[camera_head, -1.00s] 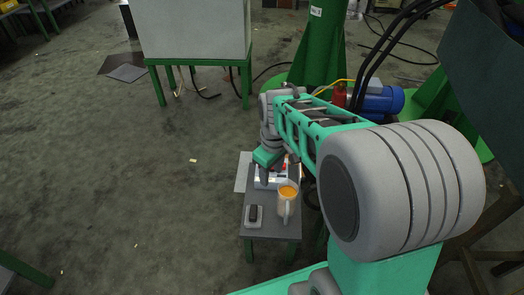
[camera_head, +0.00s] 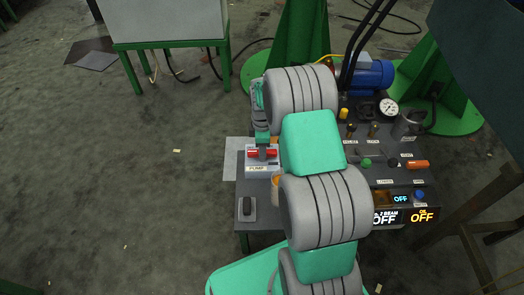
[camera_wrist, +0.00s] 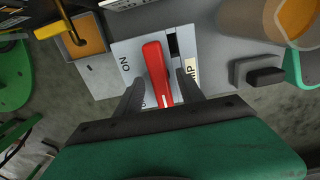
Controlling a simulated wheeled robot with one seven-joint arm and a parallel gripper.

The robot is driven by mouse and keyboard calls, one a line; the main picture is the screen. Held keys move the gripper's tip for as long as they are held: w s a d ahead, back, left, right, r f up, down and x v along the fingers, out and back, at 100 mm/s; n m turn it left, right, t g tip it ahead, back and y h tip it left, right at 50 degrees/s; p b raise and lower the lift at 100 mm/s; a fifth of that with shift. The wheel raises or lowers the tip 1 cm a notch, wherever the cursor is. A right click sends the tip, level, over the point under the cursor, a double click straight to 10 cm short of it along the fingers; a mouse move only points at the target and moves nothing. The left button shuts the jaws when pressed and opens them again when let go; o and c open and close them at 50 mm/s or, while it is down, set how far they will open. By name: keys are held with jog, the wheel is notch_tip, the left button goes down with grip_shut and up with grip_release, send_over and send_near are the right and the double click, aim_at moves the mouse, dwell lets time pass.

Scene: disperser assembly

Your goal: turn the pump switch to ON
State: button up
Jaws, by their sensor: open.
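The pump switch has a red handle (camera_wrist: 157,70) on a pale plate (camera_wrist: 128,50). In the wrist view, "ON" is printed left of the handle, and a partly covered label shows on the right. The handle points up and down the picture, with a white mark at its lower end. In the head view, the red handle (camera_head: 262,154) lies crosswise above the "PUMP" label (camera_head: 258,169). My gripper (camera_wrist: 160,78) is open, with one dark finger on each side of the handle. I cannot tell whether either finger touches it. Lettering behind the fingers is hidden.
A small black switch (camera_head: 247,206) stands near the table's left edge; it also shows in the wrist view (camera_wrist: 265,76). A cup with orange contents (camera_wrist: 275,20) is close by, mostly hidden by my arm in the head view. A control panel (camera_head: 385,160) with knobs and a gauge is to the right.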

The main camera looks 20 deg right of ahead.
jog(key=shift+r, duration=0.1)
jog(key=shift+c, duration=0.2)
grip_shut()
